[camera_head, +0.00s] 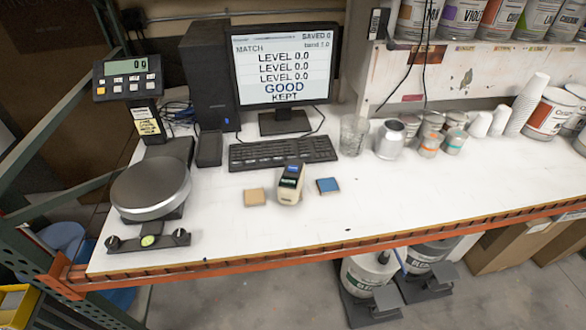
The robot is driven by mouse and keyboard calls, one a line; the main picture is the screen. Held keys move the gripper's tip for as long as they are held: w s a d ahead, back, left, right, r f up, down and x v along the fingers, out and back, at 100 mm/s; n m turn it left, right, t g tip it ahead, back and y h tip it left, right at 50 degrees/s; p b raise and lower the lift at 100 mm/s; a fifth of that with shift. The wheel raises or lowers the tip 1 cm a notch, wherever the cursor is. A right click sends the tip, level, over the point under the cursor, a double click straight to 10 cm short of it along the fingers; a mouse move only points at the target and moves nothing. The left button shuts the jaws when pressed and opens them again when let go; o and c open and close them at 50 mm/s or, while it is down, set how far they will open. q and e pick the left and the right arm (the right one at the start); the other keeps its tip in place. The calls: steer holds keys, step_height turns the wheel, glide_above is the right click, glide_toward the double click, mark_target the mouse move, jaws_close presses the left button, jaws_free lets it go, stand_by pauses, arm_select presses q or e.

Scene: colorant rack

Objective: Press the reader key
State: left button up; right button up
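The reader (289,184) is a small beige handheld device with a dark top and a small lit blue display. It stands on the white bench between a tan square block (254,197) and a blue square block (328,185). Its key is too small to make out clearly. The monitor (283,68) behind it reads "MATCH", several lines of "LEVEL 0.0", "GOOD" and "KEPT", with "SAVED 0" at the top right. Neither of my grippers is in view.
A black keyboard (282,152) lies behind the reader. A scale (150,188) with a round plate stands at left. A glass (353,135), small cans and stacked cups (526,104) stand at right. The bench front (400,213) is clear.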

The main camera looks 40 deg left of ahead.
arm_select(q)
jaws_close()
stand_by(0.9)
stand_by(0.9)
